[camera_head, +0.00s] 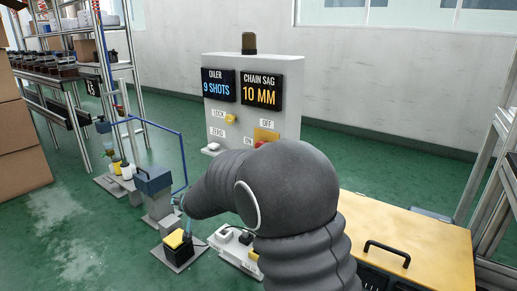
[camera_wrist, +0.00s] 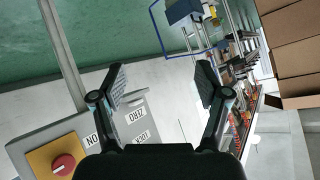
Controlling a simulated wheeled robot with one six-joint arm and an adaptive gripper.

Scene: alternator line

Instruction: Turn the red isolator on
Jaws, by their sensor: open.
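The red isolator (camera_head: 262,144) sits on a yellow plate (camera_head: 266,133) on the front of the grey control cabinet (camera_head: 295,110). My arm hides its lower part in the head view. An OFF label is above the plate and an ON label to its left. In the wrist view the isolator (camera_wrist: 64,165) shows as a round red knob at the lower left, tilted with the panel. Its switch position cannot be told. My gripper (camera_wrist: 161,80) is open and empty, apart from the isolator, with its fingers to the right of the knob in the wrist view.
The cabinet has a yellow LOCK knob (camera_head: 230,118), two displays (camera_head: 261,91) and a beacon (camera_head: 249,43). Low devices (camera_head: 178,250) stand on the floor beside my arm. A yellow-topped bench (camera_head: 410,230) is at the right. Shelving and boxes (camera_head: 18,140) are at the left. Green floor is open left of the cabinet.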

